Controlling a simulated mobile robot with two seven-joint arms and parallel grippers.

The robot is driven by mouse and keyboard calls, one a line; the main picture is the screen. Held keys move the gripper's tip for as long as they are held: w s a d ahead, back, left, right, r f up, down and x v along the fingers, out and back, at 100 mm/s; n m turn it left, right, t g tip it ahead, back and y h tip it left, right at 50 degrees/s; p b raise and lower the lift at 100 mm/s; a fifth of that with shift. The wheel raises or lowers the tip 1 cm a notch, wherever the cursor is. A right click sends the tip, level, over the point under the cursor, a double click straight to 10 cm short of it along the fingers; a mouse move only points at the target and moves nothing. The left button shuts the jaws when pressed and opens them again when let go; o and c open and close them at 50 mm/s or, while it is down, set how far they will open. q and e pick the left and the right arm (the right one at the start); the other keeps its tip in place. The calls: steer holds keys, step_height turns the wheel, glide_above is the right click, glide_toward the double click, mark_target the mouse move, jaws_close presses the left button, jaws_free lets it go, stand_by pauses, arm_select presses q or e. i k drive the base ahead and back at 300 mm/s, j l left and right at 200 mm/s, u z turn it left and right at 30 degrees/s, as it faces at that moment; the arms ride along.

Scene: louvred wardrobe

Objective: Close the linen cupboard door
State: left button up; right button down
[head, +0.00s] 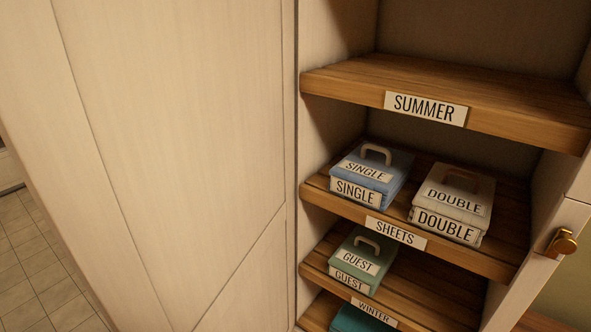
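The linen cupboard stands open, with its shelves exposed. A large cream panel (190,130) fills the left of the head view and meets the cupboard's left front edge near the middle. It looks like the door swung wide open, seen at a steep angle. No handle shows on the visible part of it. A brass knob or catch (562,242) sits on the cream upright at the right of the opening. Neither of my grippers is in view.
The upper wooden shelf (510,90) is labelled SUMMER and bare where visible. The SHEETS shelf (480,262) holds a blue SINGLE box (385,165) and a pale DOUBLE box (455,190). Below are a green GUEST box (375,240) and a teal item (355,320). Tiled floor (40,260) shows at left.

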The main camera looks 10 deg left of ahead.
mark_target(154, 140)
steer(key=k+j+z, duration=0.15)
steer(key=k+j, duration=0.2)
steer(key=k+j+z, duration=0.1)
steer(key=j, duration=0.3)
steer(key=k+j+z, duration=0.15)
steer(key=k+j, duration=0.2)
steer(key=j+z, duration=0.2)
steer(key=j, duration=0.75)
steer(key=i+j+z, duration=0.2)
steer(key=j, duration=0.25)
steer(key=i, duration=0.05)
